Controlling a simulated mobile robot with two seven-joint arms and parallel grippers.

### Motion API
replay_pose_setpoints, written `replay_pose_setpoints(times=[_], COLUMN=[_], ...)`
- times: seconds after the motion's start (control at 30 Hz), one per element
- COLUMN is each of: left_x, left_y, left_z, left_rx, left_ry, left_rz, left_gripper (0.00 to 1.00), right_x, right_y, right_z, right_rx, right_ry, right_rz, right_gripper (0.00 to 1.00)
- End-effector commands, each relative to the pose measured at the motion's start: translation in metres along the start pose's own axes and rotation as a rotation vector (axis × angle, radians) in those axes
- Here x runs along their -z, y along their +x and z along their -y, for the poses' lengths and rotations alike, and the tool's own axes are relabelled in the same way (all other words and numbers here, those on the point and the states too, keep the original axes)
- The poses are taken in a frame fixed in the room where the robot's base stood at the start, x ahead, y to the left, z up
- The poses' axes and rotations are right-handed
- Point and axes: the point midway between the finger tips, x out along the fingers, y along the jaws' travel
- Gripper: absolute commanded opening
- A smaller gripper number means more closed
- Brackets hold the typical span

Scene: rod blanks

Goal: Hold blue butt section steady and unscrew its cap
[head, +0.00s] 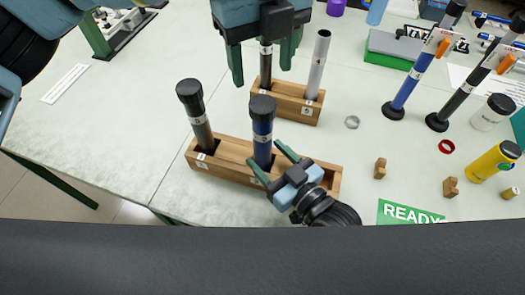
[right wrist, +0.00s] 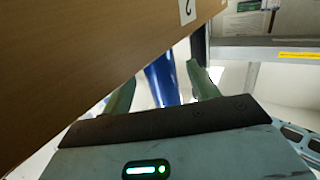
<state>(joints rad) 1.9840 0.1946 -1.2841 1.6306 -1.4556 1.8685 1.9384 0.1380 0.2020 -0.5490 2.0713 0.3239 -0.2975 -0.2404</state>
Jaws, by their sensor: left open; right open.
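The blue butt section (head: 262,146) stands upright in the front wooden rack (head: 228,151), with a black cap (head: 263,107) on top. My right gripper (head: 267,159) is open, low at the rack, with its fingers on either side of the blue section in the picture. The right wrist view shows the blue tube (right wrist: 162,82) between the open fingers; contact cannot be told. My left gripper (head: 263,65) is open, higher up and farther back, over the rear rack (head: 290,102). A dark rod shows between its fingers, but whether they surround it cannot be told.
A grey rod with a black cap (head: 194,112) stands left of the blue section in the front rack. A silver rod (head: 318,65) stands in the rear rack. Finished rods, a ring (head: 446,146) and bottles (head: 492,112) are at right. The left table area is mostly clear.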

Motion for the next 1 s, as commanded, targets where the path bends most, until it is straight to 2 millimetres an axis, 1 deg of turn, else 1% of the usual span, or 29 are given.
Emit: replay_pose_setpoints(times=[0.03,0.1,0.2,0.33,0.57,0.67,1.0], left_x=[0.0,0.0,0.0,0.0,0.0,0.0,0.0], left_y=[0.0,0.0,0.0,0.0,0.0,0.0,0.0], left_z=[0.0,0.0,0.0,0.0,0.0,0.0,0.0], left_rx=[0.0,0.0,0.0,0.0,0.0,0.0,0.0], left_ry=[0.0,0.0,0.0,0.001,0.001,0.001,0.001], left_rz=[0.0,0.0,0.0,0.0,0.0,0.0,0.0], left_gripper=[0.6,0.6,0.6,0.6,0.6,0.6,0.6], right_x=[0.001,0.001,0.0,0.0,0.0,0.0,0.0], right_y=[0.007,0.014,0.022,0.026,0.026,0.026,0.026], right_z=[0.0,0.0,0.0,0.0,0.0,0.0,0.0], right_rx=[0.0,0.0,0.0,0.0,0.0,0.0,0.0], right_ry=[0.001,0.001,0.0,-0.001,-0.001,-0.001,-0.001], right_rz=[-0.002,-0.002,0.0,0.0,0.0,0.0,0.0], right_gripper=[0.59,0.59,0.59,0.59,0.59,0.49,0.04])
